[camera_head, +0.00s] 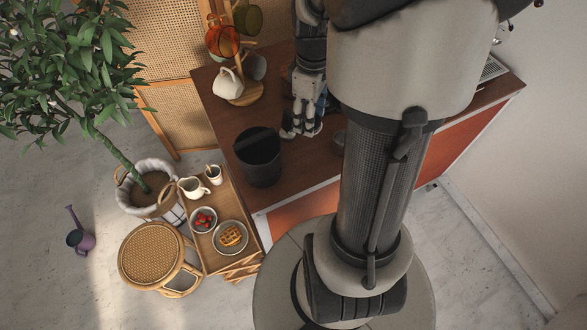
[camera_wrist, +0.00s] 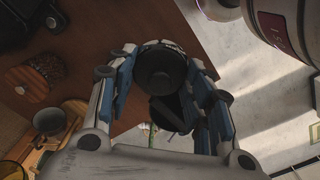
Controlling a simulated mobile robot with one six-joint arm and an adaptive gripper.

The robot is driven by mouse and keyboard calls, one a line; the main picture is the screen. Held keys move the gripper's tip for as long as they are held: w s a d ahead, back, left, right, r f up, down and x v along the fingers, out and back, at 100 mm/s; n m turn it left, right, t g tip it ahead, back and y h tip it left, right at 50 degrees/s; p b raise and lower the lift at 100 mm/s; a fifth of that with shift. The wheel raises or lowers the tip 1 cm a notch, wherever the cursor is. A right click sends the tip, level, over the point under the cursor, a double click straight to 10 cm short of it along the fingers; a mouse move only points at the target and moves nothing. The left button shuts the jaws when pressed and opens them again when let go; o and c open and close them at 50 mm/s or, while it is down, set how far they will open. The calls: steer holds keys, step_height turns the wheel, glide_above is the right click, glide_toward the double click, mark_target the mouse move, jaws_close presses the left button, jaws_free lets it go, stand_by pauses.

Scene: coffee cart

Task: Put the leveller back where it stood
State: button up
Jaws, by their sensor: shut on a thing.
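The leveller, a round dark puck with a raised centre and a thin pale rim, shows in the wrist view (camera_wrist: 160,66) between the fingers of my gripper (camera_wrist: 160,72). My gripper is shut on it. In the head view my gripper (camera_head: 302,122) is over the brown counter (camera_head: 225,112), to the right of and behind a black bin (camera_head: 259,160). The leveller cannot be made out there; the fingers hide it. Whether its underside touches the counter cannot be told.
A wooden mug stand (camera_head: 245,95) with cups stands at the counter's back left. A round dark item (camera_head: 339,140) is partly hidden right of my gripper. The wrist view shows a bean jar with a wooden lid (camera_wrist: 36,84). A low cart (camera_head: 213,259) with dishes stands below.

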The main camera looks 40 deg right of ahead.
step_height(320, 180, down, 19)
steer(key=b, duration=0.5)
steer(key=shift+d, duration=0.15)
steer(key=shift+f, duration=0.1)
steer(key=shift+f, duration=0.15)
steer(key=o, duration=1.2)
steer(key=shift+c, duration=0.2)
